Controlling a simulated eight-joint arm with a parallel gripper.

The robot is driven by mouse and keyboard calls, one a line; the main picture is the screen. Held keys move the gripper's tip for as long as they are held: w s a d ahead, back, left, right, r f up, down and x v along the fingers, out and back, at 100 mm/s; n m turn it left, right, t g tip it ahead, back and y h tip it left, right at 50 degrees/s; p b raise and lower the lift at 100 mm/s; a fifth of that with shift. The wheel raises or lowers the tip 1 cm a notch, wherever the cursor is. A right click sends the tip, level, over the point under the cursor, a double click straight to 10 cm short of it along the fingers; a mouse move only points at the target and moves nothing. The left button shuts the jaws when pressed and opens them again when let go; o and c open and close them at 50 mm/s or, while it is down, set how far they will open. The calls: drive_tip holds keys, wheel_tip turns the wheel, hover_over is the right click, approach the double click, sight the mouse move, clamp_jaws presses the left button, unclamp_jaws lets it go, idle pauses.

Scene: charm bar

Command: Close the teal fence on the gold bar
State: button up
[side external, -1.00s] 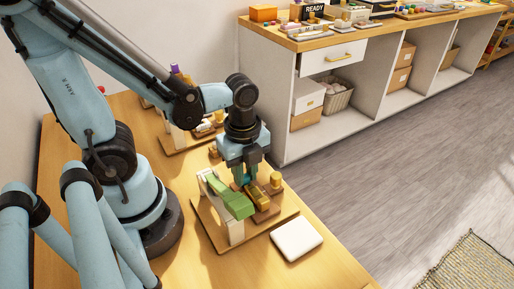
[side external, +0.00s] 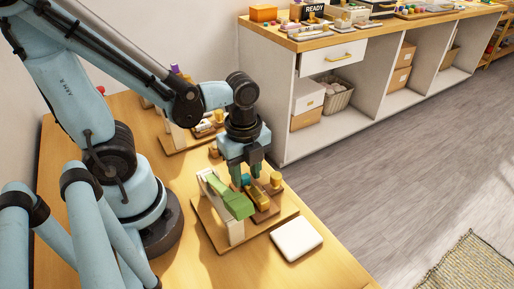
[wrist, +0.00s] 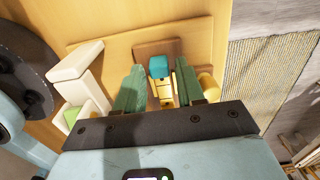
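The teal fence (wrist: 160,67) is a small block at one end of the gold bar (wrist: 164,88) in the wrist view. The bar has dark lines across it and lies on a brown base (wrist: 147,47). In the side external view the teal fence (side external: 246,179) shows beside the gold bar (side external: 259,197). My gripper (wrist: 159,72) is open, with one green finger on each side of the fence and bar. From the side, my gripper (side external: 246,174) is above the work, partly hiding it. I cannot tell whether the fence touches the bar.
A green lever-like piece (side external: 232,203) on a cream stand (side external: 235,231) is close to the gripper. A gold knob (side external: 276,179) stands on the other side. A white pad (side external: 297,237) lies in front. Another fixture (side external: 177,136) stands behind on the table.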

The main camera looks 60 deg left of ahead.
drive_tip(key=shift+r, duration=2.85)
drive_tip(key=shift+r, duration=0.15)
